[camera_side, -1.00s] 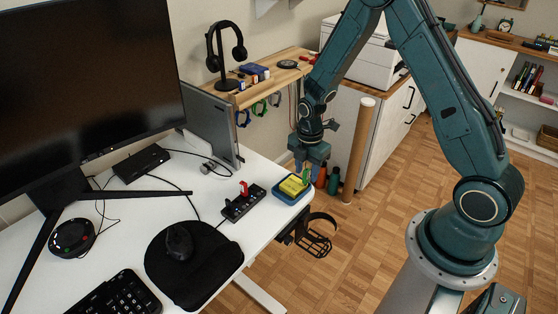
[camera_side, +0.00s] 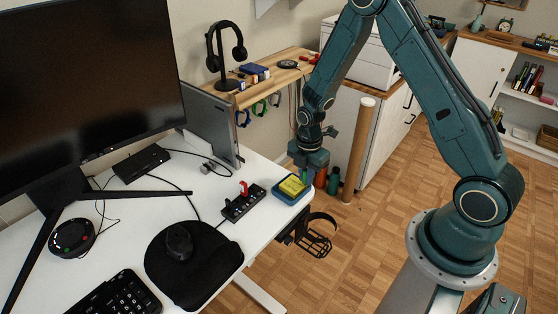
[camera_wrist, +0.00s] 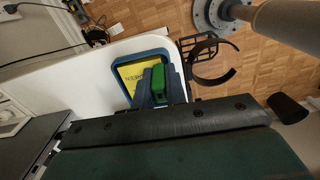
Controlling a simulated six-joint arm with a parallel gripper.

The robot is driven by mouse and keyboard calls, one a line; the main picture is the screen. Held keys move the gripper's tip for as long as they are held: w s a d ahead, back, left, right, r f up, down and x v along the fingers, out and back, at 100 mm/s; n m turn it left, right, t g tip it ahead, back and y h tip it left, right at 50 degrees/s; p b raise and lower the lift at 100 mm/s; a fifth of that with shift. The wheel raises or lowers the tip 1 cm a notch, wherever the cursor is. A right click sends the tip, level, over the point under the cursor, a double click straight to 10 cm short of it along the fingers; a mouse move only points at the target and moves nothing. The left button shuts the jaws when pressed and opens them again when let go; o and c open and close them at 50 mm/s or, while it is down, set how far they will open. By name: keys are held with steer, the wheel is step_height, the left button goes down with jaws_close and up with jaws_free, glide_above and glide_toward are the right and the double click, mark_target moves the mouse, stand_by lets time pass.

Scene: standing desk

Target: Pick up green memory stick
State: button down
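The green memory stick (camera_wrist: 159,82) shows in the wrist view between the two fingers of my gripper (camera_wrist: 160,88). The fingers lie close along both its sides, with no clear gap, so the gripper looks shut on it. A blue tray (camera_wrist: 124,64) with a yellow label (camera_wrist: 129,74) lies beneath, on the white desk. In the side view my gripper (camera_side: 307,171) points down at the right end of the blue tray (camera_side: 280,196), with only a little green showing. I cannot tell whether the stick still touches the tray.
A black hub (camera_side: 243,204) with a red stick (camera_side: 244,187) stands left of the tray. The mouse mat (camera_side: 207,268) is nearer the front. A black cup holder (camera_side: 315,242) hangs at the desk's right edge. A wooden shelf (camera_side: 290,75) stands behind.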

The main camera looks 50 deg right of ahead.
steer(key=shift+r, duration=0.1)
stand_by(0.3)
step_height(320, 180, up, 20)
stand_by(0.8)
stand_by(0.6)
steer(key=m, duration=1.3)
glide_above(291, 197)
step_height(291, 197, down, 8)
steer(key=a+f+m, duration=0.1)
steer(key=m, duration=0.1)
steer(key=a+f+m, duration=0.1)
steer(key=f+m, duration=0.1)
steer(key=shift+f+m, duration=0.1)
steer(key=shift+m, duration=0.2)
